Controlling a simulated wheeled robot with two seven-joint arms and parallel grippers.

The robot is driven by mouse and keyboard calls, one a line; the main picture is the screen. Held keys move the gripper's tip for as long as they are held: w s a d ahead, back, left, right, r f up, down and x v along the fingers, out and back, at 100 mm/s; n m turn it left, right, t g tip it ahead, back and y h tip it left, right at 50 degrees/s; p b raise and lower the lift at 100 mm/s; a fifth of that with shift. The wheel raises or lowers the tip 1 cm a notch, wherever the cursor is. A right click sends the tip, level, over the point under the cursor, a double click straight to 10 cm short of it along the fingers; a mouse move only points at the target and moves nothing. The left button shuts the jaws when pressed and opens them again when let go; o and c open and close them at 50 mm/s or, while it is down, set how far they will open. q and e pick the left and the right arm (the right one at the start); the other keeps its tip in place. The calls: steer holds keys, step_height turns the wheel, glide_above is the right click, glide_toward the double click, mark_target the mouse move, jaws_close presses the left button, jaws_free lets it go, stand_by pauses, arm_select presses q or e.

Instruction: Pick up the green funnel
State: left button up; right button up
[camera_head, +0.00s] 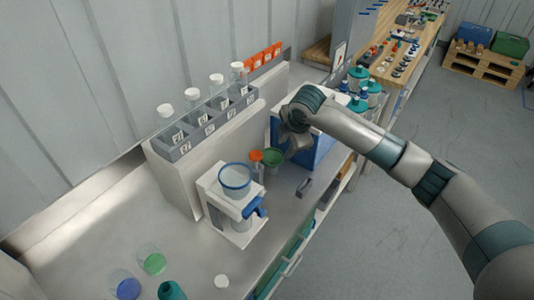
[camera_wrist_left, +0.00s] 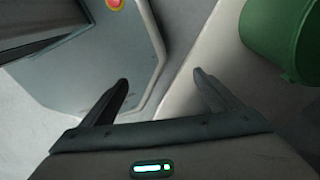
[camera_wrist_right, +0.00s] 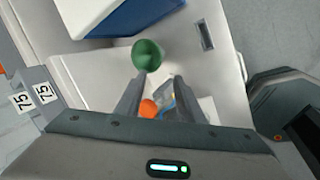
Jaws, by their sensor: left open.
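The green funnel (camera_head: 272,158) stands in the middle of the head view, beside an orange funnel (camera_head: 256,156), near the front of a white and blue box. My right gripper (camera_head: 289,143) is just above and behind the green funnel in that view. In the right wrist view the green funnel (camera_wrist_right: 147,55) shows just beyond the tips of my right gripper (camera_wrist_right: 156,84), which is open with its fingers apart and nothing held. The orange funnel (camera_wrist_right: 148,108) shows between the fingers. My left gripper (camera_wrist_left: 160,80) is open and empty, outside the head view.
A white stand with a blue-rimmed vessel (camera_head: 235,176) is left of the funnels. A rack of capped bottles (camera_head: 210,122) runs along the back. The blue and white box (camera_head: 318,150) is close to my right gripper. A green container (camera_wrist_left: 285,35) is near my left gripper.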

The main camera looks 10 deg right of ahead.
steer(key=b, duration=0.7)
glide_toward(271, 163)
steer(key=shift+s+d+f, duration=0.15)
steer(key=shift+s+f, duration=0.05)
steer(key=shift+s, duration=0.3)
steer(key=shift+s+d+f, duration=0.2)
steer(key=shift+s, duration=0.3)
steer(key=b+x, duration=0.5)
steer(key=b, duration=0.2)
steer(key=shift+w+a, duration=0.15)
steer(key=shift+w, duration=0.05)
stand_by(0.4)
jaws_close()
steer(key=shift+s, duration=0.15)
